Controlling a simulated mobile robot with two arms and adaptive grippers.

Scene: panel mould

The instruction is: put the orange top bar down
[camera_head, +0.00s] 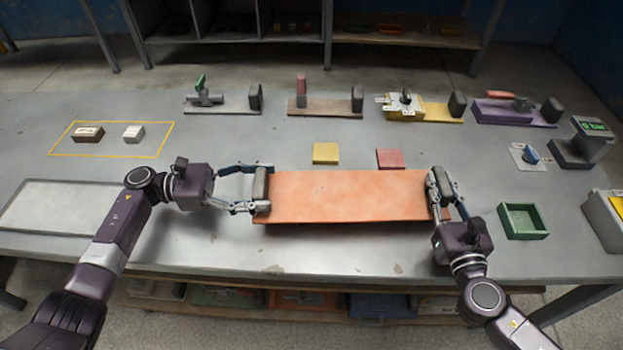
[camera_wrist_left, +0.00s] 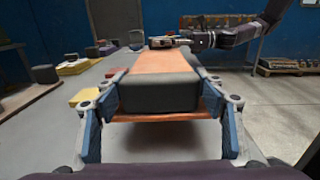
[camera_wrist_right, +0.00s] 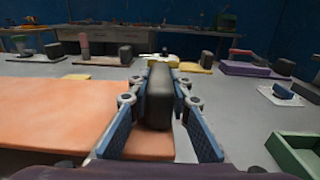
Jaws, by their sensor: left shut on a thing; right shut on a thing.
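The orange top bar (camera_head: 345,197) is a wide flat panel with a dark grip block at each end. It lies level, over the front middle of the grey table. My left gripper (camera_head: 262,188) is shut on the left grip block, which fills the left wrist view (camera_wrist_left: 158,93). My right gripper (camera_head: 438,190) is shut on the right grip block, upright between the fingers in the right wrist view (camera_wrist_right: 159,95). A shadow shows along the bar's front edge. I cannot tell whether its underside touches the table.
A yellow block (camera_head: 325,153) and a red block (camera_head: 389,158) sit just behind the bar. A green tray (camera_head: 523,221) stands right of my right gripper. Several fixtures line the table's back. A pale panel (camera_head: 60,206) lies at left.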

